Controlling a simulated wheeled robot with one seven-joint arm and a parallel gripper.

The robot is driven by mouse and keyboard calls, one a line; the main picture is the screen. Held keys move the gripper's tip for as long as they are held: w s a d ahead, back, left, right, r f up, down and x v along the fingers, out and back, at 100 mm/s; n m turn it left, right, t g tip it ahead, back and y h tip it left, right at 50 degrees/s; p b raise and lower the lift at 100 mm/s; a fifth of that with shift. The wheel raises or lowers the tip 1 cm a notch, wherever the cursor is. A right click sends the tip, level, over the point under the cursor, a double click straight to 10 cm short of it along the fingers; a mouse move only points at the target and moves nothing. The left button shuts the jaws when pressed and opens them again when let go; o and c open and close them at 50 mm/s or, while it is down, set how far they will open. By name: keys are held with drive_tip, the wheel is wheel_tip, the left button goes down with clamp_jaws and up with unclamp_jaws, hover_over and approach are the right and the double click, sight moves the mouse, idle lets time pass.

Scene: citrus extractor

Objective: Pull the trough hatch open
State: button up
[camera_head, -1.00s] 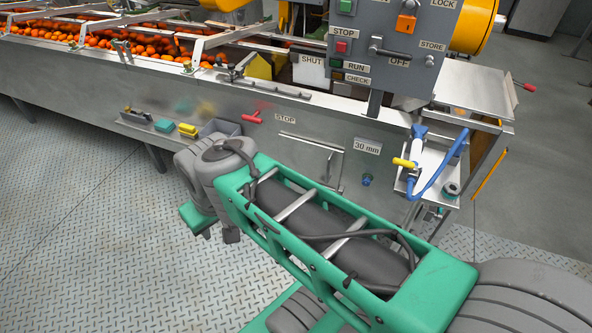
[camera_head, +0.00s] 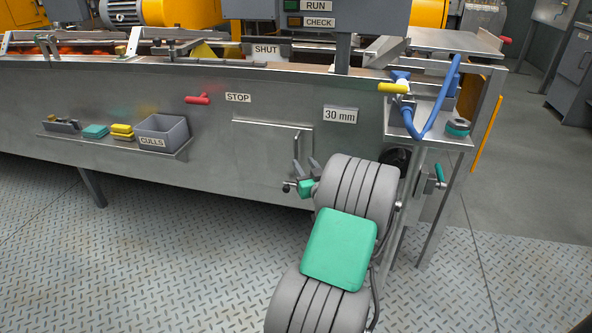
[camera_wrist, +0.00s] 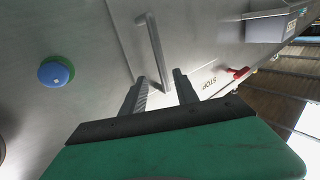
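The trough hatch (camera_head: 262,143) is a flat grey panel in the front wall of the steel trough. It looks shut, flush with the wall. Its upright bar handle (camera_head: 298,142) is near its right edge, and the handle (camera_wrist: 154,48) runs down the middle of the wrist view. My gripper (camera_head: 306,168) is at the handle's lower end. In the wrist view, my gripper (camera_wrist: 160,88) has its two fingers apart, with the handle's lower end between them in the picture. Gaps show on both sides, so neither finger visibly touches it. Depth is hard to judge.
A red handle (camera_head: 198,100) by the STOP label and a shelf with a CULLS bin (camera_head: 165,132) are left of the hatch. A blue knob (camera_wrist: 55,72) is beside the handle. A side stand with a blue hose (camera_head: 440,110) is at right. The floor in front is clear.

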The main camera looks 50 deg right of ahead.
sight(297, 153)
drive_tip(key=b+x, duration=0.1)
drive_tip(key=x, duration=0.6)
drive_tip(key=shift+w+r, duration=0.15)
drive_tip(key=shift+w, duration=0.1)
drive_tip(key=shift+c, duration=0.4)
clamp_jaws()
idle(0.5)
drive_tip(key=shift+a, duration=0.15)
drive_tip(key=shift+s, duration=0.1)
